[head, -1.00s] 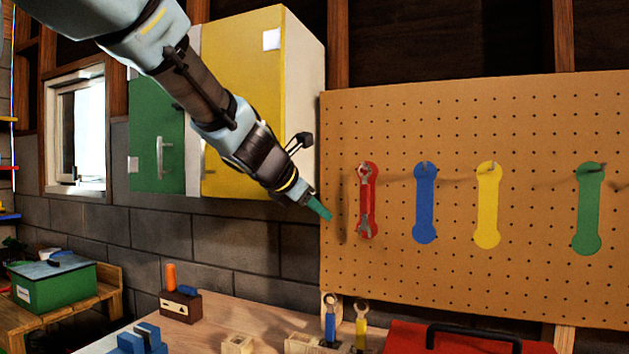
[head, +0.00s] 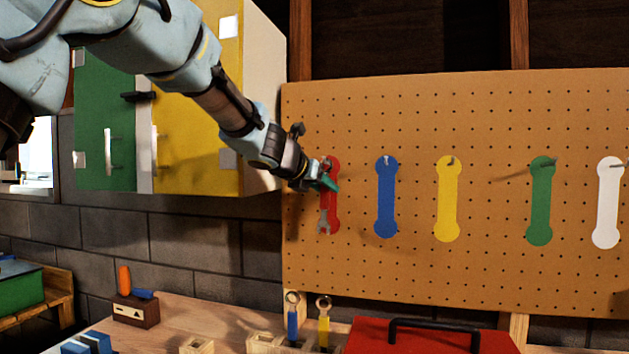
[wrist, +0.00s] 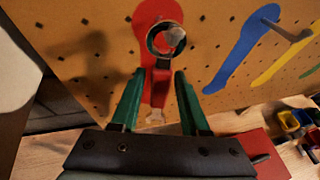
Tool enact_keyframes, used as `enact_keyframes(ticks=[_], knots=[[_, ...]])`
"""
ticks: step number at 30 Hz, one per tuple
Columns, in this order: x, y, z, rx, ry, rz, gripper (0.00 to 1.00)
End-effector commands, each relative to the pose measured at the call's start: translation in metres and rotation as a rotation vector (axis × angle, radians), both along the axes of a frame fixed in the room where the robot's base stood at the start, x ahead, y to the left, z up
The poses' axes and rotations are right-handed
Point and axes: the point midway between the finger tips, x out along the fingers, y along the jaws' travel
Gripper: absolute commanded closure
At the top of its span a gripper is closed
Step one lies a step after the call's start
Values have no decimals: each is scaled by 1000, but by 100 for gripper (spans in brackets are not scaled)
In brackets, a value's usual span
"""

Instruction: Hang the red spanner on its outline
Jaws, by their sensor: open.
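The red spanner (head: 323,222) hangs on the pegboard over its red outline (head: 334,224). In the wrist view its metal ring (wrist: 153,48) appears to be around the peg end (wrist: 175,37), and the red outline (wrist: 150,12) shows behind it. The spanner hangs roughly upright, its open jaw end low on the outline. My gripper (head: 330,181) is at the spanner's upper part. In the wrist view my gripper's green fingers (wrist: 157,85) are apart, one on each side of the handle just below the ring.
Blue (head: 386,200), yellow (head: 447,205), green (head: 541,205) and white (head: 608,205) outlines with pegs are to the right. A blue spanner (head: 292,318) and yellow spanner (head: 324,325) stand on the bench below, beside a red toolbox (head: 430,338). The yellow cabinet (head: 215,100) is left of the board.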

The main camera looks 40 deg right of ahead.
Motion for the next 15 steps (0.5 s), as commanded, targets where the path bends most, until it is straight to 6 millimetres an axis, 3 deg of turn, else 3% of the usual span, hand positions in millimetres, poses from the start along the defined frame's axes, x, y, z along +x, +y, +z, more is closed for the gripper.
enact_keyframes(ticks=[13, 15], knots=[[3, -9, -4, 0, -1, 0, 55], [2, -9, -4, 0, -1, 0, 63]])
